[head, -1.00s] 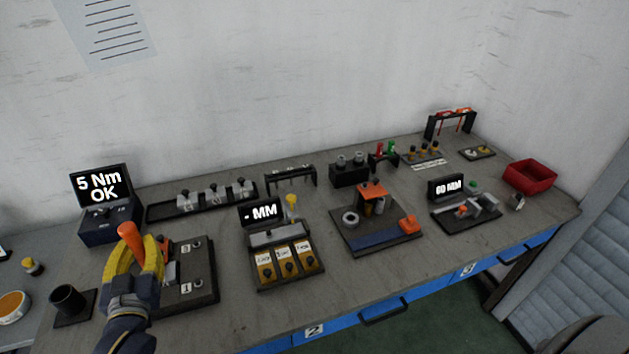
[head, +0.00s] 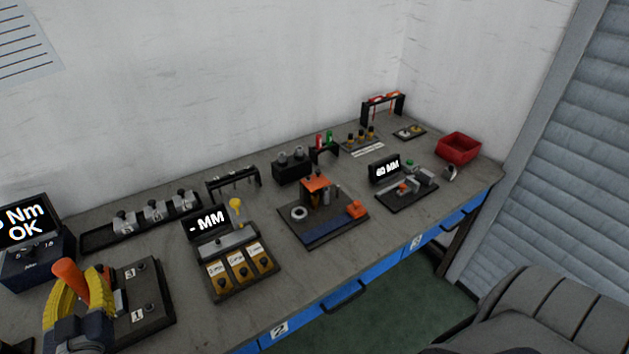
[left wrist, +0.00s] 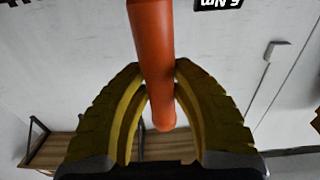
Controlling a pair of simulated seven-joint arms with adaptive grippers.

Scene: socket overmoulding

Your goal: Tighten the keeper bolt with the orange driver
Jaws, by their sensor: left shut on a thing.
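The orange driver (head: 70,276) is held upright, slightly tilted, in my left gripper (head: 80,292), whose yellow fingers are shut on it. The left wrist view shows the driver's orange handle (left wrist: 152,60) between the yellow fingertips (left wrist: 160,88). I cannot tell which bolt is the keeper bolt. The driver's lower end is hidden by the gripper. A dark box (head: 35,260) behind it has a screen reading "Nm OK". My right gripper is out of view.
Right of the plate stand a unit with an MM display (head: 240,268), an orange-topped fixture (head: 322,225) and a 60 MM gauge (head: 405,192). A tray of grey parts (head: 140,222) lies behind. A red bin (head: 458,149) sits at the far right. Bare bench shows along the front.

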